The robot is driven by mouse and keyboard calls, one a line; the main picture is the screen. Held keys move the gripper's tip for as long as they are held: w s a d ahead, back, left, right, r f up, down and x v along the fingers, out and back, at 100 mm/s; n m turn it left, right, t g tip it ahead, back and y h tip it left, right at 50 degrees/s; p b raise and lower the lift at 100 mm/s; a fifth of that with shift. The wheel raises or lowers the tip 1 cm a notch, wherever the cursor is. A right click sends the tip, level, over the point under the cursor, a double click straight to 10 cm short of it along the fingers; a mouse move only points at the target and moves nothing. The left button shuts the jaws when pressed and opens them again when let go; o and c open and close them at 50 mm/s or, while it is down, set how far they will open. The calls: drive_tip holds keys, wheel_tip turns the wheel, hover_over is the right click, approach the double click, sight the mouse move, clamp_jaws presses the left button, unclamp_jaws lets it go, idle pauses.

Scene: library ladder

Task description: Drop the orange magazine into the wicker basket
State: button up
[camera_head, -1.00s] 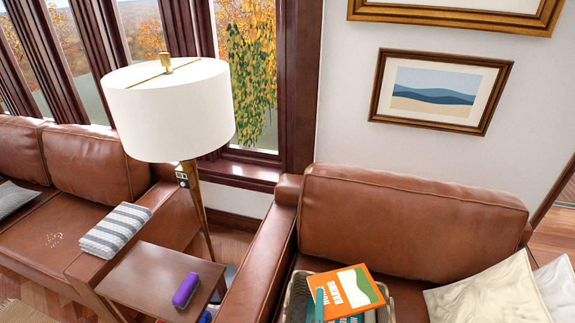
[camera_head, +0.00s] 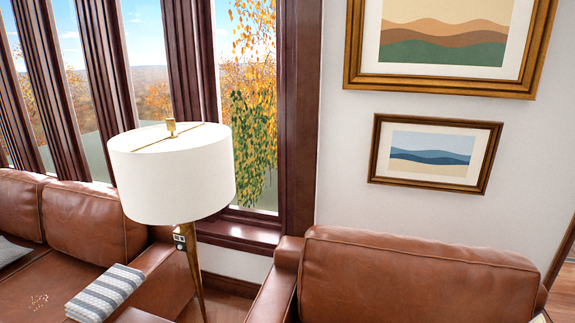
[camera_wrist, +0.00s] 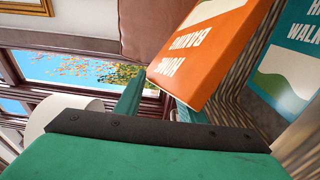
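The orange magazine (camera_wrist: 205,50), titled "HOME BAKING", lies across the upper middle of the wrist view, its lettering upside down. My gripper (camera_wrist: 160,102) is below it, with its two teal fingers apart. The magazine's lower edge covers part of the right finger, and its left corner is close to the left finger. I cannot tell whether the fingers press on it. A ribbed, striped surface beside the magazine appears to be the wicker basket (camera_wrist: 237,115). A teal magazine (camera_wrist: 288,70) stands at the right against it. In the head view the magazine, basket and gripper are out of frame.
A brown leather sofa (camera_head: 410,275) stands under two framed pictures at the right. A white-shaded floor lamp (camera_head: 170,175) stands between it and another leather sofa (camera_head: 85,220).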

drive_tip(key=shift+s, duration=0.1)
drive_tip(key=s+a, duration=0.1)
drive_tip(key=s, duration=0.9)
drive_tip(key=shift+s+a, duration=0.15)
drive_tip(key=shift+s, duration=0.15)
drive_tip(key=s+a+r+m+g+y, duration=0.1)
drive_tip(key=s+a+r+m, duration=0.2)
drive_tip(key=s, duration=0.6)
drive_tip(key=s+a+r+m, duration=0.1)
drive_tip(key=s+a+m, duration=0.3)
drive_tip(key=s, duration=0.5)
drive_tip(key=s+a+r+m+g+y, duration=0.1)
drive_tip(key=s+a+r+m, duration=0.1)
drive_tip(key=s+r+m, duration=0.7)
drive_tip(key=s+r, duration=0.2)
drive_tip(key=s, duration=0.2)
drive_tip(key=shift+s+a+m, duration=0.15)
drive_tip(key=shift+s+m, duration=0.05)
drive_tip(key=shift+m, duration=0.1)
drive_tip(key=shift+f, duration=0.1)
